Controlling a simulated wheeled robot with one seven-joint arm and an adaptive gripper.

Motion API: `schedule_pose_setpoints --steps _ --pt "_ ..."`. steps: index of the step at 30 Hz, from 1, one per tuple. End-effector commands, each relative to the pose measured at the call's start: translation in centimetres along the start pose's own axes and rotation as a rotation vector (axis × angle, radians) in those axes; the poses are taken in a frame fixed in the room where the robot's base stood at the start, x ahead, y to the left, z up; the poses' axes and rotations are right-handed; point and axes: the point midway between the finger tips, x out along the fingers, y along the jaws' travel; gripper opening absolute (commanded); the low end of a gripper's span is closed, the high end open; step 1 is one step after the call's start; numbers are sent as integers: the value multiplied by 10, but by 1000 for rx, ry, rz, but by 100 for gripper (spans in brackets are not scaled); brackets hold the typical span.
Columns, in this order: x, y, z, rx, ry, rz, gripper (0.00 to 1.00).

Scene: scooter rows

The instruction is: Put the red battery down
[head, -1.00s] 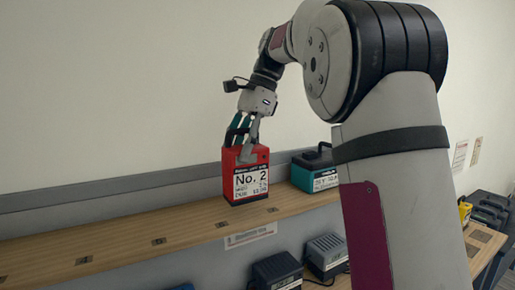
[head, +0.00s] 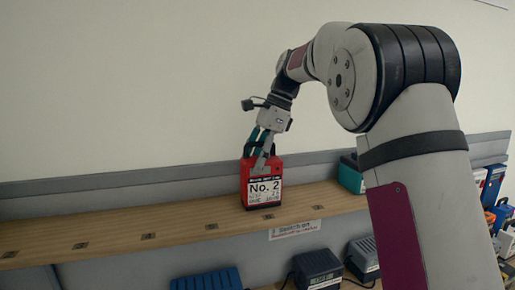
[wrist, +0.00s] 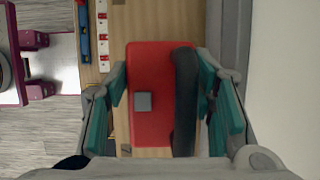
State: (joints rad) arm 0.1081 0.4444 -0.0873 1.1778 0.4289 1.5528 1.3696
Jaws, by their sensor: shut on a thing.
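The red battery (head: 262,181) is a box with a white "No. 2" label on its front, upright at the wooden shelf (head: 120,220). Its base is at or just above the board; I cannot tell if it touches. My gripper (head: 262,150) is shut on the battery from above. In the wrist view, my gripper (wrist: 162,90) has a teal-and-grey finger on either side of the red battery (wrist: 150,65). A black handle runs along its top, and a small grey square sits beside it. The exact finger contact is partly hidden.
A teal battery (head: 351,174) stands to the right, partly behind my arm. Small dark marks line the shelf, with free board left of the red battery. Below are dark chargers (head: 318,268) and a blue item (head: 207,280). A wall rises behind.

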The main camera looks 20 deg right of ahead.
Motion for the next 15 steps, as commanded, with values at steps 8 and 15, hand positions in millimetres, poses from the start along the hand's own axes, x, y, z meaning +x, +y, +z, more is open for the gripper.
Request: schedule_pose_setpoints --steps 8,15 --pt "-1 0 1 -2 -1 -5 0" --pt "2 0 -1 0 0 0 70"
